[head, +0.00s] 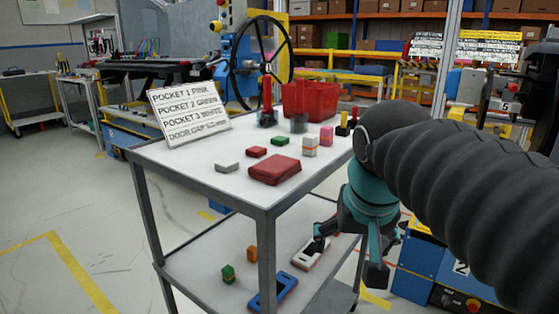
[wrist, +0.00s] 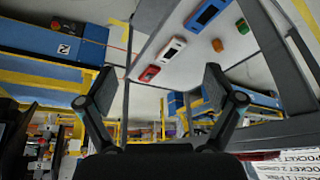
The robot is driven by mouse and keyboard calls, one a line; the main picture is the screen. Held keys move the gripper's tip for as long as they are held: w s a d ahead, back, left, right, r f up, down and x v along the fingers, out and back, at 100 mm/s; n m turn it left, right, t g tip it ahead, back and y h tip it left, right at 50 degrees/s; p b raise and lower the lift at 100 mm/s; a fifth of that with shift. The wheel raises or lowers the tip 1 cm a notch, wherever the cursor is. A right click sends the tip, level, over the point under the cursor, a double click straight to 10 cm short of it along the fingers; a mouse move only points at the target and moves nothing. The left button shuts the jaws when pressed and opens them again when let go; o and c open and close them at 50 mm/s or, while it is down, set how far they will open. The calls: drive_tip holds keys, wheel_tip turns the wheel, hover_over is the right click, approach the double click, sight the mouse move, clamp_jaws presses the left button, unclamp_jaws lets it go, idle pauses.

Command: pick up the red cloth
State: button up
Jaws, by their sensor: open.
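The red cloth (head: 275,170) looks like a thick folded red pad. It lies flat on the white top of the grey cart (head: 215,165), near the front edge, in the head view. I do not see it in the wrist view. My gripper (head: 350,252) hangs to the right of the cart, lower than its top and apart from the cloth. In the wrist view my gripper (wrist: 157,88) has its two fingers spread wide with nothing between them.
A red bin (head: 310,100), several small blocks and a sign (head: 190,110) stand on the cart top. The lower shelf holds a blue device (head: 272,290), a white device (head: 310,252) and small blocks. A black handwheel (head: 262,62) rises behind.

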drive_tip(key=w+a+r+m+p, duration=0.1)
drive_tip(key=w+a+r, duration=0.15)
drive_tip(key=r, duration=0.25)
drive_tip(key=w+a+r+m+g+h, duration=0.1)
drive_tip(key=w+r, duration=0.2)
drive_tip(key=r, duration=0.2)
drive_tip(key=w+a+r+m+p, duration=0.1)
drive_tip(key=w+a+r, duration=0.15)
drive_tip(key=r, duration=0.25)
drive_tip(key=m+g, duration=0.1)
drive_tip(key=m, duration=0.2)
approach(277, 163)
drive_tip(key=shift+h, duration=0.4)
drive_tip(key=f, duration=0.1)
drive_tip(key=w+f+b, duration=0.1)
drive_tip(key=f, duration=0.1)
drive_tip(key=shift+w+f+b, duration=0.3)
drive_tip(key=shift+f+b, duration=0.05)
drive_tip(key=shift+b, duration=0.05)
drive_tip(key=shift+s+b+x, duration=0.15)
drive_tip(key=shift+b+x, duration=0.2)
drive_tip(key=shift+x, duration=0.95)
drive_tip(key=shift+s+b+x, duration=0.1)
drive_tip(key=shift+b+x, duration=0.25)
drive_tip(key=shift+x, duration=1)
drive_tip(key=shift+f, duration=0.25)
drive_tip(key=shift+c, duration=0.3)
drive_tip(key=c, duration=1.1)
